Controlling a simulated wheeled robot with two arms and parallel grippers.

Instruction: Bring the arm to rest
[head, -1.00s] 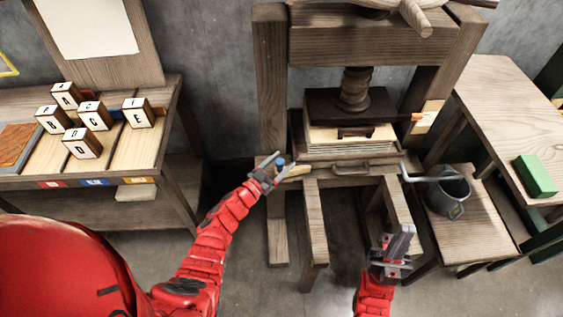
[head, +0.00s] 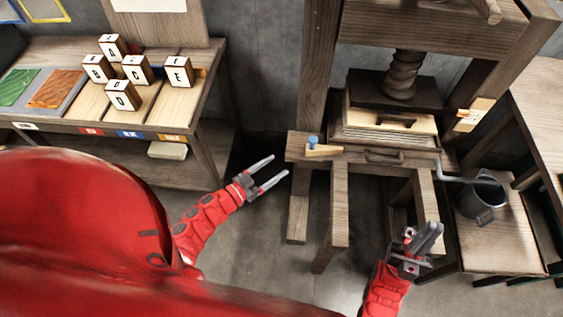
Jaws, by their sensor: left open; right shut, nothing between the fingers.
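My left gripper (head: 265,174) is open and empty, in the gap between the left table and the wooden press. It is apart from the blue-knobbed wooden piece (head: 318,147), which sits on the left end of the press's ledge. My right gripper (head: 432,236) is shut with nothing in it, low in front of the press's right front leg. The wooden press (head: 318,90) stands at the right with a dark plate and screw above a stack of boards (head: 385,122). The rest of both arms below the forearms is mostly out of view or behind my red body.
Lettered blocks (head: 134,70) stand on the left table (head: 200,110). A grey metal can (head: 480,200) stands on a low bench (head: 510,245) at the right, with a crank handle (head: 455,178) beside it. Floor between the left table and press is free.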

